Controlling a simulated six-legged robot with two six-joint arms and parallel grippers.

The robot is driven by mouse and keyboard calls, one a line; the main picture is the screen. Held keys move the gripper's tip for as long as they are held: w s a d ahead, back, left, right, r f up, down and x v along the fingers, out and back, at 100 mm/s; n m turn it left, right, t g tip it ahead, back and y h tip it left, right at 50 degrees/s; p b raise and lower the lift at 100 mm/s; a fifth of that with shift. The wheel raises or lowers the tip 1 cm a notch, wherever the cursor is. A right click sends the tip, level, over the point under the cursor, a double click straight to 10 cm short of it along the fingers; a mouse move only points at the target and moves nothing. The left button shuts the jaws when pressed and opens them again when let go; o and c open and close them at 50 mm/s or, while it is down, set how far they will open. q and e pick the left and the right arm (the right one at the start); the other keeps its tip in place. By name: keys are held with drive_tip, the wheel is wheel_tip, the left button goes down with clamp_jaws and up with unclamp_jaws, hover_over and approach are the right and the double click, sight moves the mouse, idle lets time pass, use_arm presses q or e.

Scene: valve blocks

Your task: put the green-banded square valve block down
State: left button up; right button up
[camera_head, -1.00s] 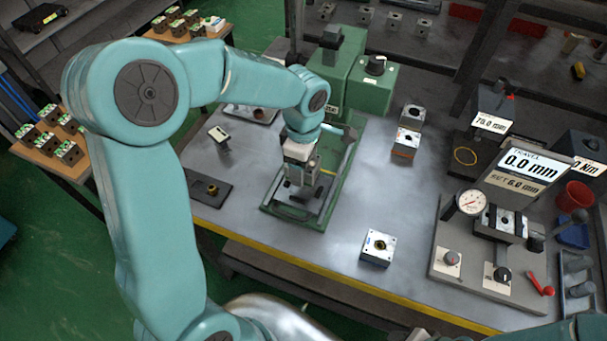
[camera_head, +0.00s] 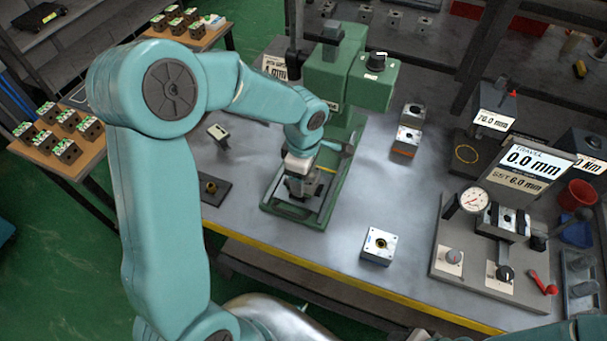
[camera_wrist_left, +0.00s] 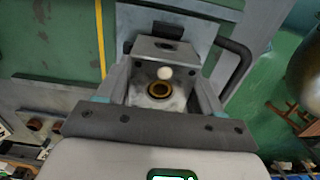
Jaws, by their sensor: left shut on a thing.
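My left gripper (camera_head: 299,186) is over the base of the green press (camera_head: 345,85) in the head view. In the left wrist view it is shut on a grey valve block (camera_wrist_left: 160,91) with a brass-ringed bore, held between the two fingers. No green band shows on this block, so I cannot tell its band colour. The gripper hides most of it in the head view, and I cannot tell whether it touches the press base. My right gripper is not in view.
A white-topped block (camera_head: 378,246) stands alone near the table's front edge. An orange-banded block (camera_head: 406,142) stands right of the press. A gauge fixture (camera_head: 490,245) fills the right side. A dark pad (camera_head: 213,190) lies left of the press.

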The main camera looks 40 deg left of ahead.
use_arm(q)
drive_tip(key=shift+f, duration=0.2)
drive_tip(key=o, duration=1.5)
drive_tip(key=shift+o, duration=0.2)
